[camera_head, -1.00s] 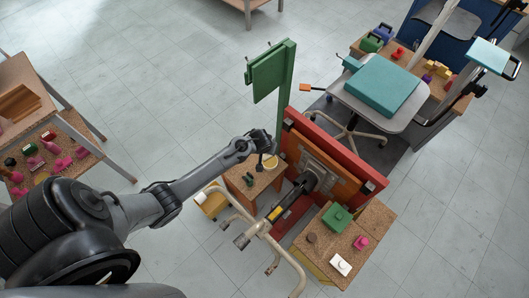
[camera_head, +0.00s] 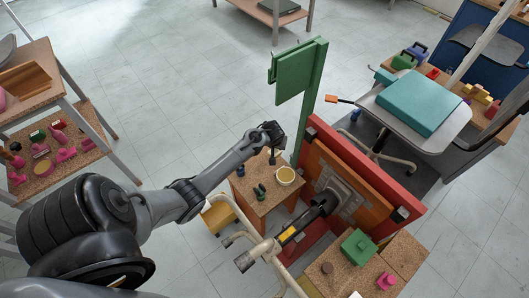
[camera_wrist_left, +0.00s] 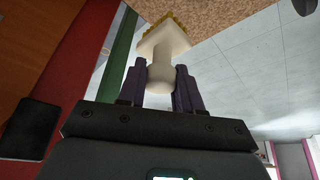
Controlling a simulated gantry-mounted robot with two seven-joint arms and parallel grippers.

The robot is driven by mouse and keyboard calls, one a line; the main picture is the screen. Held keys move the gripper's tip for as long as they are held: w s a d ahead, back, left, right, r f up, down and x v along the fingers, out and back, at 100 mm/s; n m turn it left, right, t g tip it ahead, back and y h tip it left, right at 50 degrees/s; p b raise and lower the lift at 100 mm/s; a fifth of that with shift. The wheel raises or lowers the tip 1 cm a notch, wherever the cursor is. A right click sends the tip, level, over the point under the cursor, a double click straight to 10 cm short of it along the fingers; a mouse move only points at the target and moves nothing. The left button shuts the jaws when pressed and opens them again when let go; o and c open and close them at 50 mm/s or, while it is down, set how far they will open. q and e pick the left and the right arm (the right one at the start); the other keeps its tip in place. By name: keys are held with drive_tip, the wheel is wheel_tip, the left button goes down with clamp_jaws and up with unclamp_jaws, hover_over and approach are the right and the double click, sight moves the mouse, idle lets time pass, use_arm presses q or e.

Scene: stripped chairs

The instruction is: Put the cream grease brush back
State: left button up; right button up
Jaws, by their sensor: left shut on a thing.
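The cream grease brush (camera_wrist_left: 163,45) is held between the purple fingers of my left gripper (camera_wrist_left: 161,78) in the left wrist view. Its round handle end is in the jaws, and its head with yellow bristles points away from the palm. In the head view my left gripper (camera_head: 272,150) is just above and left of a cream-rimmed yellow pot (camera_head: 286,175) on a small wooden stand (camera_head: 255,202). The brush is hidden or too small to make out there. My right gripper is not in view.
Small dark green items (camera_head: 259,192) stand on the stand beside the pot. A green post with a panel (camera_head: 293,72) and a red-framed board (camera_head: 360,170) rise close to the gripper. A beige tubular frame (camera_head: 262,250) lies in front. Open floor is behind.

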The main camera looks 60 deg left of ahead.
use_arm(q)
drive_tip(key=a+f+b, duration=0.1)
drive_tip(key=f, duration=0.1)
drive_tip(key=s+a+f+b, duration=0.1)
drive_tip(key=a+f+b, duration=0.1)
drive_tip(key=f, duration=0.1)
drive_tip(key=s+a+f+b, duration=0.1)
drive_tip(key=a+f+b, duration=0.1)
drive_tip(key=shift+a+f, duration=0.25)
drive_tip(key=shift+f, duration=0.15)
drive_tip(key=shift+r, duration=0.1)
drive_tip(key=o, duration=0.6)
drive_tip(key=shift+f, duration=0.2)
drive_tip(key=shift+c, duration=0.2)
drive_tip(key=o, duration=0.4)
drive_tip(key=shift+o, duration=0.2)
drive_tip(key=shift+r, duration=0.15)
